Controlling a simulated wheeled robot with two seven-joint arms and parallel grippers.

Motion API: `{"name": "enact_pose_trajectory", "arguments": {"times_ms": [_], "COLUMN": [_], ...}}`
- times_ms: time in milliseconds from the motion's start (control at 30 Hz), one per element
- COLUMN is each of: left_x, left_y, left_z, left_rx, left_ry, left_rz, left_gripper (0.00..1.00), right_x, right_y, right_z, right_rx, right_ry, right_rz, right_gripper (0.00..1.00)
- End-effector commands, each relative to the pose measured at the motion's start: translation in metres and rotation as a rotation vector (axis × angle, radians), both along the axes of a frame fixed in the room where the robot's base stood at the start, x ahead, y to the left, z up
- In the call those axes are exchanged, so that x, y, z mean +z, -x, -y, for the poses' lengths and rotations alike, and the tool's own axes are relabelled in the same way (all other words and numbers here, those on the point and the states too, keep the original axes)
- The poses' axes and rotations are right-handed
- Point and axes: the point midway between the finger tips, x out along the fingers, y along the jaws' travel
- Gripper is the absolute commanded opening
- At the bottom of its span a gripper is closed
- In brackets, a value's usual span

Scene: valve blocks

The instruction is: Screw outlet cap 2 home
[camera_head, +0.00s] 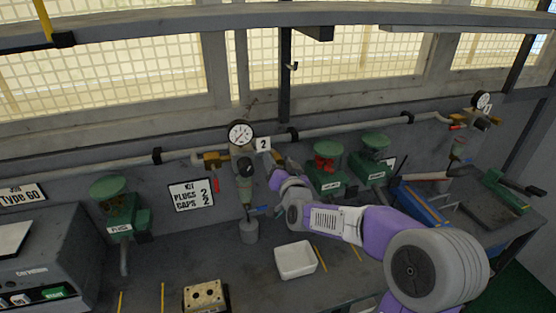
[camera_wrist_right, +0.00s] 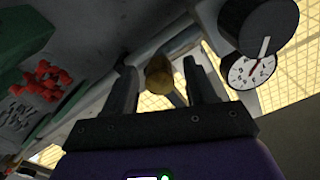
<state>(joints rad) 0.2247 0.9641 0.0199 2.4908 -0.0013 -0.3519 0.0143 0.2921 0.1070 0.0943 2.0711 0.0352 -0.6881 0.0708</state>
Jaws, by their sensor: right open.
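The valve station marked 2 (camera_head: 263,144) stands on the pipe at the back, with a round white gauge (camera_head: 240,133) above its body. My right gripper (camera_head: 278,172) is at the right side of this station, with its arm coming from the lower right. In the right wrist view the two fingers of my right gripper (camera_wrist_right: 163,82) are spread apart. A brass, rounded cap-like end (camera_wrist_right: 159,76) shows between them, with space visible on both sides. In the head view my gripper and wrist hide that end. How far the cap is screwed on cannot be told. My left gripper is not in view.
The gauge (camera_wrist_right: 247,70) and its black housing sit close to the right finger in the wrist view. A white tray (camera_head: 296,262) and a drilled brass block (camera_head: 204,297) are on the bench.

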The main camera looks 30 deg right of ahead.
Motion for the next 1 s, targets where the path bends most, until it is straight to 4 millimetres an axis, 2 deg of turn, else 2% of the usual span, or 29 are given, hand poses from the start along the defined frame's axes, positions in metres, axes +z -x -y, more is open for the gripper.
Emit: {"name": "enact_pose_trajectory", "arguments": {"times_ms": [367,700,733,1000], "left_x": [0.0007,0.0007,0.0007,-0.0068], "left_y": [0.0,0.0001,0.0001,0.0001], "left_z": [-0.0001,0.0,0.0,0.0], "left_rx": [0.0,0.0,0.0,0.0], "left_ry": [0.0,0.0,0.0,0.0], "left_rz": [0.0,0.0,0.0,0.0], "left_gripper": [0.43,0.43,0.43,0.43], "right_x": [-0.0006,-0.0005,-0.0005,-0.0017], "right_y": [-0.0058,-0.0055,-0.0055,-0.0053], "right_z": [0.0013,0.0013,0.0013,0.0015], "right_rx": [0.0,0.0,0.0,-0.001], "right_ry": [0.0,0.0,0.0,-0.031], "right_rz": [-0.001,-0.001,-0.001,0.009], "right_gripper": [0.54,0.02,0.0,0.0]}}
